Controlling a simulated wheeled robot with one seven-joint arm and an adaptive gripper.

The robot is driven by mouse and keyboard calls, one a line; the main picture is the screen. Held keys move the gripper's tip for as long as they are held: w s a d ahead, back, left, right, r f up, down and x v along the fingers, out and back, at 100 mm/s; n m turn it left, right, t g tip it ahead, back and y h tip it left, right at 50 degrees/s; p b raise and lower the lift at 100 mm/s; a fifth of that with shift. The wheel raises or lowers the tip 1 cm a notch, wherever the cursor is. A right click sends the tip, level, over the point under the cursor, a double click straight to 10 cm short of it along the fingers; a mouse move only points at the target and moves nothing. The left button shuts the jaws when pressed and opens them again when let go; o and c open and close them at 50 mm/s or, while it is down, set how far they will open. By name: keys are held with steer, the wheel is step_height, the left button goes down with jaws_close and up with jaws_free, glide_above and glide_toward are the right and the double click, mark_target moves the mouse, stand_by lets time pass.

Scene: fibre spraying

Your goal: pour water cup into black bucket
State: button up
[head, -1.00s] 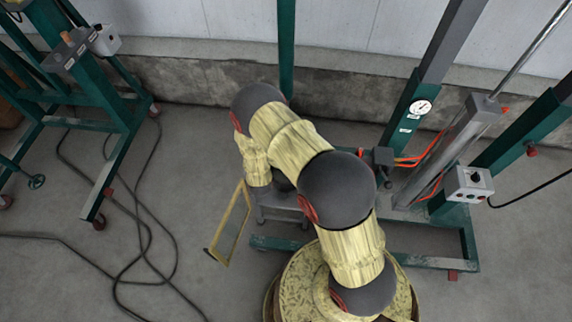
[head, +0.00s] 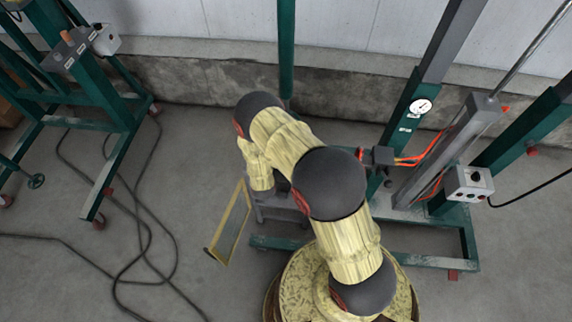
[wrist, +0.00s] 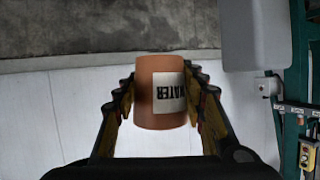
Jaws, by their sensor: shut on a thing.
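In the wrist view, my gripper (wrist: 160,106) is shut on an orange-brown cup (wrist: 146,112), with one finger at each side. The cup's contents cannot be seen. In the head view, my arm hides the gripper and the cup. No black bucket can be made out in either view.
A yellow-edged frame (head: 231,225) stands on the floor left of my arm. Green machine frames stand at the left (head: 105,140) and right (head: 455,215). Black cables (head: 145,240) lie on the floor at the left. A low concrete wall base (head: 190,78) runs along the back.

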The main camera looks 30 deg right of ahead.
steer(key=shift+s+d+f+m, duration=0.1)
steer(key=shift+d+f+m, duration=0.25)
steer(key=shift+f, duration=0.3)
step_height(320, 180, down, 12)
steer(key=d+m+y+b, duration=0.1)
steer(key=b, duration=0.7)
steer(key=shift+s+y, duration=0.2)
steer(key=shift+y, duration=0.1)
steer(key=shift+d+r+m+t+p, duration=0.3)
steer(key=shift+d+r+m+p, duration=0.25)
steer(key=shift+r+p, duration=0.3)
steer(key=shift+s+d+y, duration=0.1)
steer(key=shift+d+y, duration=0.1)
steer(key=shift+y, duration=0.2)
steer(key=shift+s+d+f+m+y+b, duration=0.15)
steer(key=shift+d+f+m+y+b, duration=0.35)
steer(key=shift+m, duration=0.3)
steer(key=shift+d+r+m+t+y+p, duration=0.2)
steer(key=shift+r+m+t+y+p, duration=0.15)
steer(key=shift+m, duration=0.25)
steer(key=shift+f+m+t+y+b, duration=0.6)
steer(key=shift+f+m+b, duration=0.2)
steer(key=shift+m, duration=0.4)
